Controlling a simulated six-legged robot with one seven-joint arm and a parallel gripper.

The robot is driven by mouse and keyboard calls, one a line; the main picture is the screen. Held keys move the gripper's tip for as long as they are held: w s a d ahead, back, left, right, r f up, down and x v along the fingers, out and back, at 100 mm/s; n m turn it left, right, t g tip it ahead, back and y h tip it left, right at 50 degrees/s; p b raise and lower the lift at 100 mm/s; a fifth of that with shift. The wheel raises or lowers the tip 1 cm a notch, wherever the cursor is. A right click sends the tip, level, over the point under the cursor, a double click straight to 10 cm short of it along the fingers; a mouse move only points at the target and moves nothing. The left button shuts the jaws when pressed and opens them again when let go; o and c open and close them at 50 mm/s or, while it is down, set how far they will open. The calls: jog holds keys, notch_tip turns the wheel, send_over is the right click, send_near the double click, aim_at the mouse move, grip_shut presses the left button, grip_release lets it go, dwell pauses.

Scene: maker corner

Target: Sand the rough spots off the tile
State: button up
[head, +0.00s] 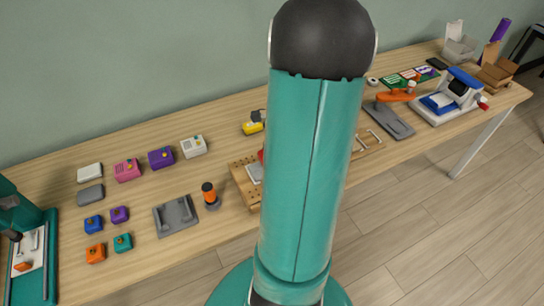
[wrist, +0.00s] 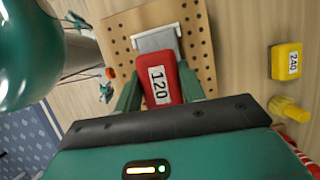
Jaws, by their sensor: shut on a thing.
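My gripper (wrist: 158,88) is shut on a red sanding block (wrist: 160,72) labelled 120, its green fingers on either side. The grey tile (wrist: 155,42) lies on a perforated wooden board (wrist: 120,24), with a pale stop strip at its far end. The block covers the near part of the tile; I cannot tell whether they touch. No rough spots can be made out. In the head view my arm hides the gripper and most of the board (head: 240,183); a sliver of the tile (head: 255,172) shows.
A yellow block (wrist: 286,61) labelled 240 stands right of the board, with a yellow object (wrist: 288,108) near it. In the head view, a grey tray (head: 176,217), an orange-topped tool (head: 210,195) and several small coloured blocks lie left. A grey stand (head: 390,120) is right.

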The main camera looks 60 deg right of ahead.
jog(key=shift+w+a+r, duration=0.1)
jog(key=shift+w+r, duration=0.1)
jog(key=shift+r, duration=0.65)
jog(key=shift+s+r, duration=0.1)
jog(key=shift+r, duration=1.6)
